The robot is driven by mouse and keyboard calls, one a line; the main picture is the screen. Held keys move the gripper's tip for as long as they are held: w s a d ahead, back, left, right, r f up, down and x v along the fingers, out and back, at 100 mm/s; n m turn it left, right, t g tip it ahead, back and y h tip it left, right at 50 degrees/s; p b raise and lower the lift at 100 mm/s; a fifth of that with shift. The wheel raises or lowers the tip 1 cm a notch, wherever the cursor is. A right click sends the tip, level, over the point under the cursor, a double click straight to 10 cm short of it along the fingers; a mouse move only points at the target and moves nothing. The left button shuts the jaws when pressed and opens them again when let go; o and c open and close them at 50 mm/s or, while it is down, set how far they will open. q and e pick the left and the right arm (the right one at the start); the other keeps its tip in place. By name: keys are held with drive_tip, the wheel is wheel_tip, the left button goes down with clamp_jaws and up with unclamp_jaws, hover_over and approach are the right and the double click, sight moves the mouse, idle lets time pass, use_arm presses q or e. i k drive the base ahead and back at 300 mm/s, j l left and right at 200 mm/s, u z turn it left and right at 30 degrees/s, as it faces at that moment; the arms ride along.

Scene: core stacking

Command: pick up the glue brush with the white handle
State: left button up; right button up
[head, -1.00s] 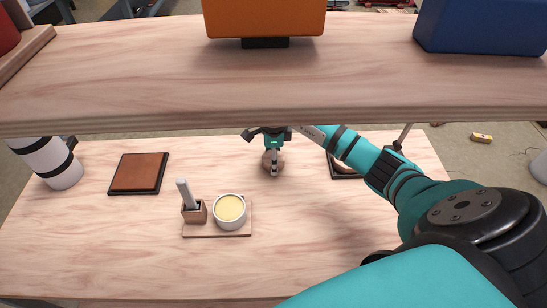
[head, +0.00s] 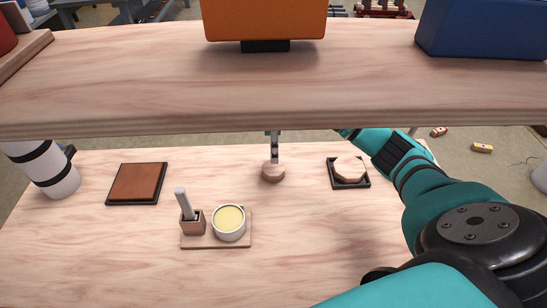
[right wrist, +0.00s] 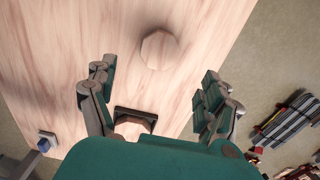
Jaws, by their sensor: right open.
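The glue brush (head: 183,203) leans in a small wooden holder (head: 193,224) on a light board (head: 215,243), its pale handle pointing up. Its bristles are hidden in the holder. A white cup of yellow glue (head: 229,219) stands just right of it. My right gripper (right wrist: 158,75) is open and empty in the right wrist view, above the table, with an octagonal wooden piece beyond its fingertips. In the head view the shelf hides most of this gripper; a grey part shows above the wooden piece (head: 273,172). The brush is not visible in the right wrist view. My left gripper is not in view.
A shelf (head: 180,90) with orange and blue bins crosses above the table. A brown square tray (head: 137,183) lies left. A black tray (head: 333,184) with an octagonal piece lies right. A white black-banded cylinder (head: 45,170) is far left. The table front is bare.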

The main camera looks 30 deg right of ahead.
sight(180, 194)
drive_tip(key=k+j, duration=1.2)
drive_tip(key=k, duration=0.05)
